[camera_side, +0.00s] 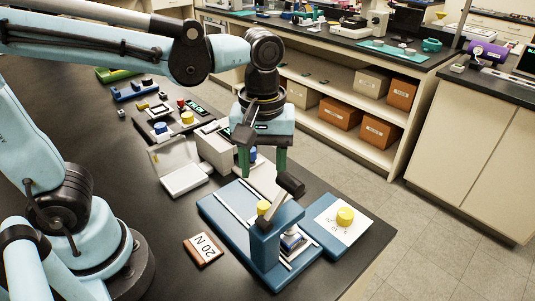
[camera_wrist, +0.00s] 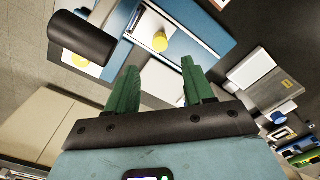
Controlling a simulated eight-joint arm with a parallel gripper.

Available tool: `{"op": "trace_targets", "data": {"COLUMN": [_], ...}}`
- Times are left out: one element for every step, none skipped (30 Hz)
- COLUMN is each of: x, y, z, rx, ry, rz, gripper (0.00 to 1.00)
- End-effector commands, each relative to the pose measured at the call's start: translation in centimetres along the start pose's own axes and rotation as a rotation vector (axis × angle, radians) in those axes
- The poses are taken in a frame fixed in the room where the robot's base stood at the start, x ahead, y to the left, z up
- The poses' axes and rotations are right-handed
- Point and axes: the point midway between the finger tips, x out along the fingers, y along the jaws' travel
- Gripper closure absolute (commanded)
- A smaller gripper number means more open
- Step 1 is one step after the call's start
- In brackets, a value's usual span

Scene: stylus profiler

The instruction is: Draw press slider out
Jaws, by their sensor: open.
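The blue press (camera_side: 265,245) stands near the front edge of the bench, with a black-ended lever (camera_side: 290,184) on top. Its flat blue base (camera_side: 215,208) carries pale rails. A yellow knob (camera_side: 263,208) shows beside the lever; in the wrist view a yellow knob (camera_wrist: 160,41) stands on a pale strip, apparently the slider. I cannot tell the slider's exact outline. My gripper (camera_side: 263,172) hangs above the far end of the base, fingers down and apart, holding nothing. In the wrist view its green fingers (camera_wrist: 160,66) are apart, with the knob beyond their tips.
A "20 N" tag (camera_side: 203,249) lies left. Instruments and a white box (camera_side: 216,148) stand behind. The lever's black end (camera_wrist: 80,37) is close to my wrist camera.

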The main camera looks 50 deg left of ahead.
Motion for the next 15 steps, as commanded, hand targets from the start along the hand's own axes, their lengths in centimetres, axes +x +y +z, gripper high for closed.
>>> {"op": "trace_targets", "data": {"x": [0.7, 1.1, 1.7, 2.1, 2.5, 3.0, 3.5, 3.8, 4.4, 4.8, 5.2, 5.7, 6.1, 6.4, 6.9], "y": [0.0, 0.0, 0.0, 0.0, 0.0, 0.0, 0.0, 0.0, 0.0, 0.0, 0.0, 0.0, 0.0, 0.0, 0.1], "z": [0.0, 0.0, 0.0, 0.0, 0.0, 0.0, 0.0, -0.1, -0.1, -0.1, -0.1, 0.0, -0.1, -0.1, -0.1], "rx": [0.0, 0.0, 0.0, 0.0, 0.0, 0.001, 0.001, 0.001, 0.001, 0.001, 0.001, 0.001, 0.001, 0.001, 0.001], "ry": [0.0, 0.0, 0.001, 0.001, 0.001, 0.001, 0.001, 0.001, 0.001, 0.001, 0.001, 0.001, 0.001, 0.001, 0.001], "rz": [0.001, 0.001, 0.001, 0.001, 0.001, 0.001, 0.002, 0.002, 0.002, 0.002, 0.002, 0.002, 0.002, 0.002, 0.002], "gripper": [0.48, 0.48, 0.48, 0.48, 0.48, 0.48, 0.48, 0.48, 0.48, 0.48, 0.48, 0.48, 0.48, 0.48, 0.48]}}
